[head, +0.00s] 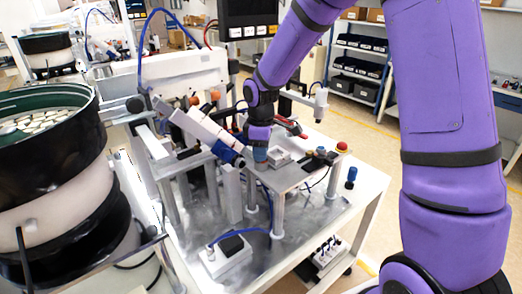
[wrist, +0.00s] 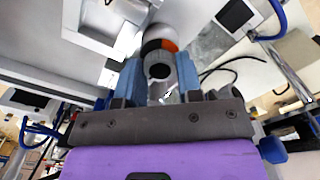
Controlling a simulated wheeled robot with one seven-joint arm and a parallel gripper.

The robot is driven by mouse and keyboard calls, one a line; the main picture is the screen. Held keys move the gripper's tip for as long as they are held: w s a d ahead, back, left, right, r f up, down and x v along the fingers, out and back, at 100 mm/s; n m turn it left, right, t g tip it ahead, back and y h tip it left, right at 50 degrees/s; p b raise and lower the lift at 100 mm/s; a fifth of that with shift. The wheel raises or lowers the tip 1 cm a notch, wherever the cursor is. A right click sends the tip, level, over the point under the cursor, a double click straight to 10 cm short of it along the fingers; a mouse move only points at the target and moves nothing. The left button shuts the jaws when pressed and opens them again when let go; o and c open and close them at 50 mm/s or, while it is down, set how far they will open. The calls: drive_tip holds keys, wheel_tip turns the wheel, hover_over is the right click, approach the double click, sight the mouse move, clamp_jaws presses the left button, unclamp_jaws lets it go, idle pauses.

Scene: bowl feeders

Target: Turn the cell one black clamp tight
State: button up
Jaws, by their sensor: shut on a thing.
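In the wrist view, the two blue fingers of my gripper (wrist: 160,78) stand on either side of a round dark piece with a grey body and an orange band, which I take as the black clamp (wrist: 158,70). The fingers are shut on it, and its round end faces the camera. In the head view my gripper (head: 260,156) points down at the metal bench of the near cell, at the edge of the raised plate. The clamp is hidden there behind the gripper. How tight it is cannot be told.
A bowl feeder (head: 45,125) stands at the left. A slanted white and blue cylinder (head: 205,130) lies close left of my gripper. A red button (head: 342,147) and a blue-topped part (head: 351,178) are to the right. A white box (head: 226,256) sits at the bench front.

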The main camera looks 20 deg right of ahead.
drive_tip(key=m, duration=0.3)
drive_tip(key=shift+m, duration=0.4)
drive_tip(key=m, duration=0.3)
drive_tip(key=shift+m, duration=0.4)
drive_tip(key=m, duration=0.3)
drive_tip(key=shift+m, duration=2)
drive_tip(key=o, duration=0.9)
drive_tip(key=shift+r, duration=0.1)
wheel_tip(320, 180, up, 11)
drive_tip(key=shift+f, duration=0.2)
